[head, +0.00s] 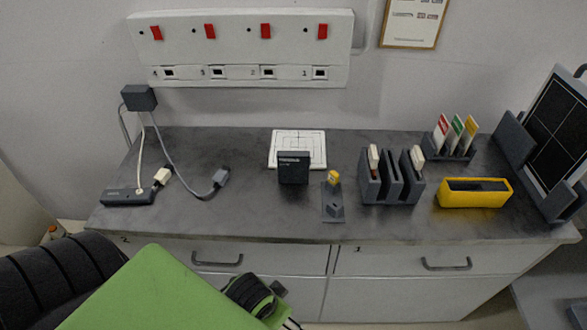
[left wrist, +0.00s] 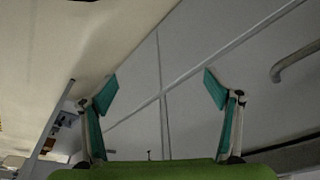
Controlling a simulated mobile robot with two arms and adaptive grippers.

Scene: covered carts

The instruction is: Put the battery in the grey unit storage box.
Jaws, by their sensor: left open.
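A small dark block with a pale label line (head: 293,168), possibly the battery, stands upright at the front edge of a white marked plate (head: 312,139) on the counter. A dark grey slotted box (head: 378,193), likely the grey unit storage box, stands to its right; two slots hold thin pieces with light or brown tops, and a middle slot looks empty. My left gripper (left wrist: 160,88) is open and empty in the left wrist view, with plain cabinet fronts beyond it. In the head view my green left arm is low at the front, below the counter top, apart from these things. My right gripper is not in view.
A small grey stand with a yellow piece (head: 333,205) is between block and box. A yellow tray (head: 475,198), a card rack (head: 452,140) and a panel in a stand (head: 553,120) are right. A power strip (head: 128,197) and cables lie left. The counter's front middle-left (head: 250,215) is clear.

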